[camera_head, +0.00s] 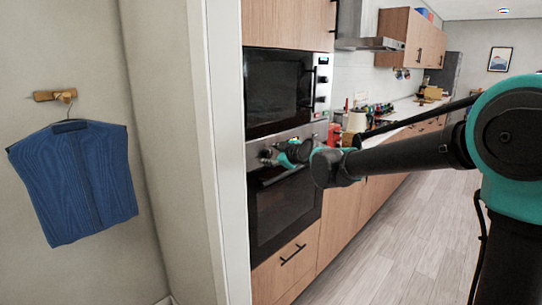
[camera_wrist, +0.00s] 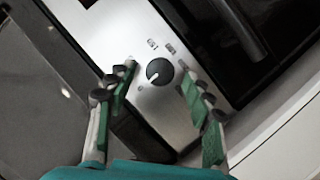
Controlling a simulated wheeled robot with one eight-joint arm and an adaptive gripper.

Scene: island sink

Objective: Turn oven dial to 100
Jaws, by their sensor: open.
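The oven dial (camera_wrist: 159,71) is a round dark knob with a white pointer line, on a silver control panel (camera_wrist: 150,112). In the wrist view my gripper (camera_wrist: 160,82) is open, with one green-padded finger to the left of the dial and one to the right. The fingers are apart from the dial and not closed on it.
A second built-in appliance (camera_head: 280,92) with dark glass sits above the oven. A white wall edge (camera_head: 226,150) stands left of the ovens, with a blue garment (camera_head: 75,182) hanging beyond it. Wooden drawers (camera_head: 290,262) are below. The floor (camera_head: 400,255) on the right is clear.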

